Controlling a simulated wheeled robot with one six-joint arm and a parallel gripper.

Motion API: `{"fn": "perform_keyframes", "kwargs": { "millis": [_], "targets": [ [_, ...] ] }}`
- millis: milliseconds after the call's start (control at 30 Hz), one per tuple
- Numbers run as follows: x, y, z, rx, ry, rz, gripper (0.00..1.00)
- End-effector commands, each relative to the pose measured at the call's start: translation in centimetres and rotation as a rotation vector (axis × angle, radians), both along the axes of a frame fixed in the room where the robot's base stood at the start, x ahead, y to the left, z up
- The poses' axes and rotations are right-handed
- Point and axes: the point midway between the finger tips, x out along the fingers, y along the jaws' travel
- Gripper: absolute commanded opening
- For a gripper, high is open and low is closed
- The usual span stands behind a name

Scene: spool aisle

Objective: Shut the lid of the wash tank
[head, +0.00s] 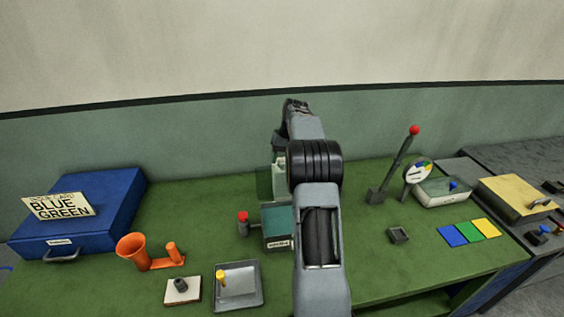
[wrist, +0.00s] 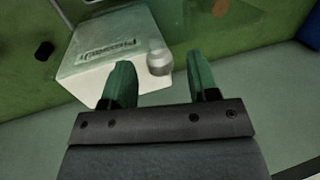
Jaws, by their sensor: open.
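A small teal box (head: 276,222) with a white label on its front stands mid-bench, partly hidden by my arm. It may be the wash tank; the label is too small to read. A pale green piece (head: 279,182) rises behind it, and I cannot tell whether this is a lid. In the wrist view a pale box-like body (wrist: 115,48) with an unreadable label plate and a round grey knob (wrist: 159,63) lies just beyond my gripper (wrist: 164,82). My gripper's green fingers are apart with nothing between them. Contact with the pale body cannot be told.
A red-knobbed lever (head: 243,217) stands left of the teal box. A tall red-tipped lever (head: 400,165) and colored cards (head: 468,232) are right. The wall is close behind.

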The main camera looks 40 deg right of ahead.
Motion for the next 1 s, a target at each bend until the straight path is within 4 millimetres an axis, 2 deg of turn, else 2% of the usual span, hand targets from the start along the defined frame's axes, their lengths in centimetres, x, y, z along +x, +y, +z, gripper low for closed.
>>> {"fn": "perform_keyframes", "kwargs": {
  "millis": [200, 533, 1000],
  "targets": [
    [0.1, 0.2, -1.4, 0.001, 0.001, -0.002, 0.55],
    [0.1, 0.2, -1.6, 0.000, 0.000, -0.002, 0.55],
    [0.1, 0.2, -1.5, 0.000, 0.000, -0.002, 0.11]
  ]
}}
